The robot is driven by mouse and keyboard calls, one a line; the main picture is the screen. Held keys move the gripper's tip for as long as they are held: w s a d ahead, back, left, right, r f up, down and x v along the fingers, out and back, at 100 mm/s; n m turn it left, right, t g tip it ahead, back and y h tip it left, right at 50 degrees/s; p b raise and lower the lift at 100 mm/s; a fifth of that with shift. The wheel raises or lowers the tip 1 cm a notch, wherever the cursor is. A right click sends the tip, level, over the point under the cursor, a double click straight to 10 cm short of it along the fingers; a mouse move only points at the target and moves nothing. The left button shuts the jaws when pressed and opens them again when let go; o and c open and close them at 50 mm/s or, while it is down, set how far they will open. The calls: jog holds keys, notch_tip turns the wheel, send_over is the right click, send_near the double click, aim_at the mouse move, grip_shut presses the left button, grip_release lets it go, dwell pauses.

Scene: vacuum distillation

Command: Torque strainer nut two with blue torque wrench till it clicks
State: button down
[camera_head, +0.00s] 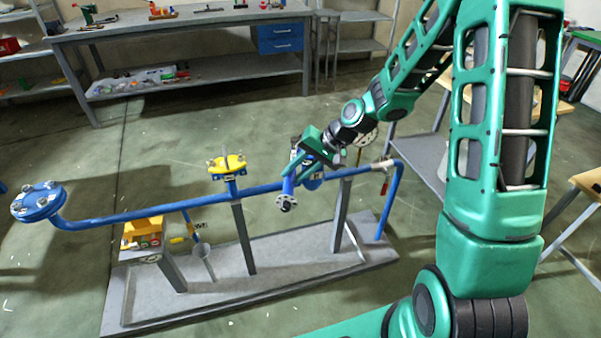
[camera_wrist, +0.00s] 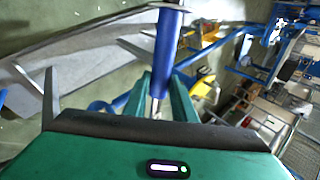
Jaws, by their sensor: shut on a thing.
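My gripper (camera_head: 310,156) is at the strainer on the right part of the blue pipe run in the head view. In the wrist view its green fingers (camera_wrist: 164,98) are shut around a slim metal part below a blue cylinder. This blue cylinder (camera_wrist: 168,45) appears to be the blue torque wrench and extends away from my fingers. The strainer's slanted blue leg (camera_head: 288,186) ends in a small round bolted flange (camera_head: 287,203), just below my gripper. Strainer nut two cannot be singled out. The wrench's working end and any contact with a nut are hidden.
The blue pipe (camera_head: 145,210) runs across a grey base (camera_head: 225,290) on posts. A yellow valve (camera_head: 228,165) and a large blue flange (camera_head: 39,201) stand left. A yellow box (camera_head: 142,230) sits on a small stand. A workbench (camera_head: 180,30) is behind; open floor surrounds the base.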

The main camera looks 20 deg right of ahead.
jog(key=shift+w+a, duration=0.1)
jog(key=shift+a, duration=0.2)
jog(key=a+m, duration=0.1)
jog(key=w+a+m+t, duration=0.1)
jog(key=a, duration=0.1)
jog(key=shift+w+h, duration=0.15)
jog(key=shift+h, duration=0.25)
jog(key=shift+d, duration=0.1)
